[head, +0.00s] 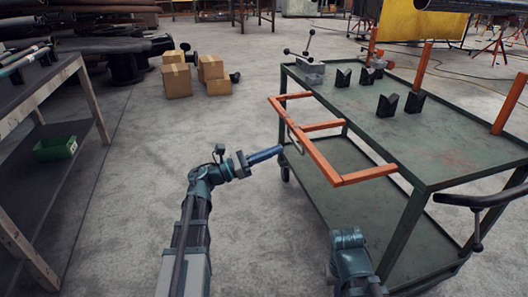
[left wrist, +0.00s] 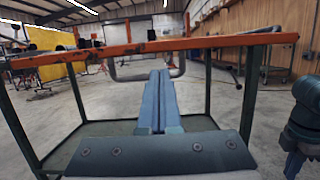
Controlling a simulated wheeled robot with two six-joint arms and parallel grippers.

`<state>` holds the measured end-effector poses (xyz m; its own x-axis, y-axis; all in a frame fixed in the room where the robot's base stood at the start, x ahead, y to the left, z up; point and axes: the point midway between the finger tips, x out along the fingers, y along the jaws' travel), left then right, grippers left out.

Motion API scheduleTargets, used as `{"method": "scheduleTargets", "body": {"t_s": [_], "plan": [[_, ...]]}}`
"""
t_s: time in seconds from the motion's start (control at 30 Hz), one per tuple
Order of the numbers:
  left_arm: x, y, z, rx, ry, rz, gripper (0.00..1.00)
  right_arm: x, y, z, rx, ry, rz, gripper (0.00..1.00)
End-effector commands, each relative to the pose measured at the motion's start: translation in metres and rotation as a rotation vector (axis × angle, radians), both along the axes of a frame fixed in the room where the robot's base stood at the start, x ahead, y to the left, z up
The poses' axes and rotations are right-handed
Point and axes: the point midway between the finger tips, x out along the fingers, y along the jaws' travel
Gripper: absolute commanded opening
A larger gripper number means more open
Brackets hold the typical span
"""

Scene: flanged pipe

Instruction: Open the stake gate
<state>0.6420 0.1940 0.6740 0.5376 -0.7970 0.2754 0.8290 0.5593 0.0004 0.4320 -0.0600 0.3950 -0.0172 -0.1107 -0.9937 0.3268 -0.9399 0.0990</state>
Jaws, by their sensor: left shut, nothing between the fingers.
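The stake gate (head: 323,162) is an orange frame of bars on the left side of the green cart (head: 452,165). Its bars reach out from the cart edge to a long outer bar. A grey loop handle (head: 293,138) is on that outer bar. In the left wrist view the orange bar (left wrist: 150,47) crosses the top and the handle (left wrist: 127,77) shows below it. My left gripper (head: 281,149) is shut and empty, its blue fingertips (left wrist: 160,74) close to the handle; I cannot tell whether they touch. My right arm shows at the bottom, its fingers hidden.
Orange posts (head: 422,66) stand on the cart's far side. Black V-blocks (head: 387,105) and a small vise (head: 312,72) sit on its top. Cardboard boxes (head: 177,81) lie on the floor behind. A workbench (head: 38,90) stands at left; the floor between is clear.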

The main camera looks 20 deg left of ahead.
Motion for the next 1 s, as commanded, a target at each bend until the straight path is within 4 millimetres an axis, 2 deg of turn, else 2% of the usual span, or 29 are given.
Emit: {"method": "scheduleTargets", "body": {"t_s": [0.1, 0.3, 0.8, 1.0], "plan": [[0.011, -0.016, 0.008, 0.0, 0.0, -0.002, 0.0, 0.0, 0.0, 0.008, 0.0, 0.001, 0.0, 0.0], [0.022, -0.032, 0.012, -0.001, -0.001, 0.0, 0.0, 0.0, 0.0, 0.012, 0.0, 0.001, 0.0, 0.0], [0.024, -0.036, 0.013, 0.0, 0.0, 0.001, 0.0, 0.0, 0.0, 0.013, 0.0, 0.001, 0.0, 0.0], [0.024, -0.035, 0.024, 0.023, 0.016, 0.001, 0.0, 0.0, 0.0, 0.03, 0.0, 0.001, 0.003, 0.0]]}}
